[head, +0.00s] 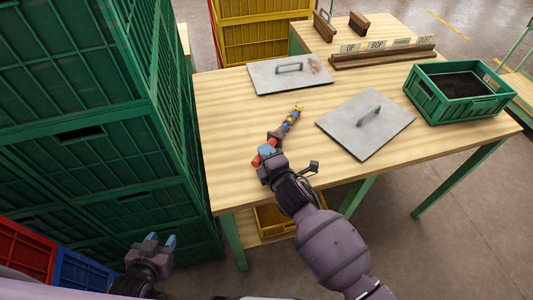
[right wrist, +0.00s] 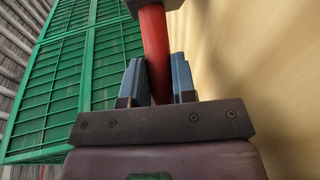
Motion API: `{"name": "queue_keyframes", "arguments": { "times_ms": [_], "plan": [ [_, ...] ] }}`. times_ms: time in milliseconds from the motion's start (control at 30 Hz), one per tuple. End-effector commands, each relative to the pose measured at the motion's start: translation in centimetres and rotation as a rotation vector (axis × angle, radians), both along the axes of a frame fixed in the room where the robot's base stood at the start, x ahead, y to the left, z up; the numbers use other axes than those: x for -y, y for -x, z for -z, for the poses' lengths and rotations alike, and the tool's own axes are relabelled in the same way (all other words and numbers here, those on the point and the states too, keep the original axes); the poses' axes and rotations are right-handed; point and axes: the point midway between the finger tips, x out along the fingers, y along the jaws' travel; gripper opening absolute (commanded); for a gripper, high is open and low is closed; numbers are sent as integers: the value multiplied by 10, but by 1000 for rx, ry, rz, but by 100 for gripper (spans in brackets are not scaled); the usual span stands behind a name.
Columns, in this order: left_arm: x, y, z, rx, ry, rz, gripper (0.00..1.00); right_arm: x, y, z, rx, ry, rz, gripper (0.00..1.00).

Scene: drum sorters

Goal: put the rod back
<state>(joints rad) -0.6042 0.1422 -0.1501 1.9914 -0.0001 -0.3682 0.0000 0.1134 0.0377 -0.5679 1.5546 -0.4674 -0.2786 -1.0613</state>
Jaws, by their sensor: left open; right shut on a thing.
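The rod (head: 291,119) has a red grip, a dark collar and a banded yellow and blue far part. My right gripper (head: 266,152) is shut on its red grip, over the near left part of the wooden table. In the right wrist view the red grip (right wrist: 156,50) stands between the blue fingers (right wrist: 158,80), with a dark block beyond. I cannot tell whether the rod touches the table. My left gripper (head: 162,241) is open and empty, low in front of the green crates, off the table.
Two grey metal plates with handles (head: 290,75) (head: 366,125) lie on the table (head: 230,110). A green crate of dark material (head: 425,98) stands at right. A labelled wooden rack (head: 385,58) is at the back. Stacked green crates (head: 75,130) wall the left side.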

Motion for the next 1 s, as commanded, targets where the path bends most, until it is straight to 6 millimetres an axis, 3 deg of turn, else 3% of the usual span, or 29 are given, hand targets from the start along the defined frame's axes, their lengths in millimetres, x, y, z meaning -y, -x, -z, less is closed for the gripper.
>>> {"name": "queue_keyframes", "arguments": {
  "times_ms": [1000],
  "plan": [
    [1, -1, 9, -4, 0, 2, 43, -1, -1, 11, 3, 0, -2, 0]
  ]
}}
